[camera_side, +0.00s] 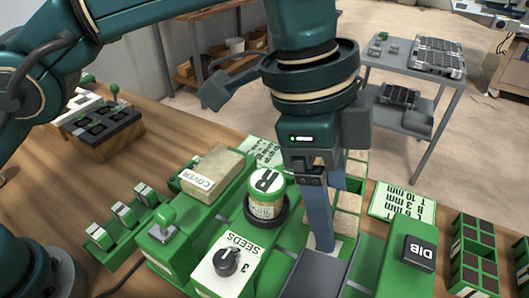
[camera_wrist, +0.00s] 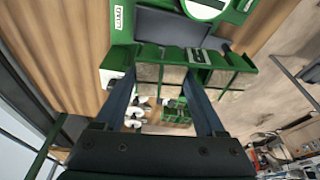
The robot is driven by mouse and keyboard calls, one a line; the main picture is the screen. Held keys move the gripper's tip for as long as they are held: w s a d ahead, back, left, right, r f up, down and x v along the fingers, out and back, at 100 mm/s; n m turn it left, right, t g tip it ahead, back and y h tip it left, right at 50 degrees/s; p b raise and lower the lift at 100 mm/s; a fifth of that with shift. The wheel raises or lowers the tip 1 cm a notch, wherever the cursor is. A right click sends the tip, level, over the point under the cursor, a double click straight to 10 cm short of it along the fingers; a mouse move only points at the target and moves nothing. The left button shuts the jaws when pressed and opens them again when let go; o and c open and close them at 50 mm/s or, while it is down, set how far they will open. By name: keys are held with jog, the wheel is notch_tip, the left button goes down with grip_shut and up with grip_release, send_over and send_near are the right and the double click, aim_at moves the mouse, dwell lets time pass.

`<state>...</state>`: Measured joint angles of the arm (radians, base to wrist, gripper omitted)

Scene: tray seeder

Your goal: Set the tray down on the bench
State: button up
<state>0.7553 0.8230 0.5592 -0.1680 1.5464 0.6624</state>
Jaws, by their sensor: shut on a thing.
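A green tray-like frame (camera_side: 353,184) with tan square cells shows behind and to the right of my gripper's fingers in the side view. In the wrist view its green dividers and tan cells (camera_wrist: 228,68) lie at and beyond the fingertips. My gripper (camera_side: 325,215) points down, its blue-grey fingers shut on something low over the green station. In the wrist view the fingers (camera_wrist: 158,68) stand apart, one on each side of some cells. The grip contact is partly hidden, and I cannot tell whether the tray touches the surface below. The wooden bench (camera_side: 175,135) shows at left.
A jar marked R (camera_side: 267,195), a COVER block (camera_side: 212,172) and a SEEDS dial box (camera_side: 227,266) crowd the gripper's left. A DIB button (camera_side: 417,253) and black-celled green trays (camera_side: 480,262) stand right. A grey cart (camera_side: 400,65) is behind.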

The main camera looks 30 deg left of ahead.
jog(key=shift+w+a+r, duration=0.15)
jog(key=shift+w+r, duration=0.15)
jog(key=shift+r, duration=0.05)
jog(key=w+a+r+n+t+y, duration=0.1)
jog(key=w+a+r+n, duration=0.1)
jog(key=a+n, duration=0.45)
jog(key=w+a+r+n+t, duration=0.1)
jog(key=w+a+n, duration=0.25)
jog(key=a, duration=0.65)
jog(key=s+a+f+m+g, duration=0.15)
jog(key=a+m, duration=0.25)
jog(key=a, duration=0.6)
jog(key=s+a+f+m+h, duration=0.1)
jog(key=s+a+f+m, duration=0.25)
jog(key=a, duration=0.75)
jog(key=s+a+f+m+g, duration=0.15)
jog(key=a+m, duration=0.25)
jog(key=a, duration=0.6)
jog(key=shift+t, duration=0.3)
jog(key=w+d+f, duration=0.2)
jog(key=d, duration=0.1)
jog(key=w+d+f, duration=0.2)
jog(key=f, duration=0.1)
jog(key=w+d+f, duration=0.2)
jog(key=d, duration=0.1)
jog(key=shift+w+d+f, duration=0.3)
jog(key=shift+d+f, duration=0.05)
jog(key=shift+f, duration=1.95)
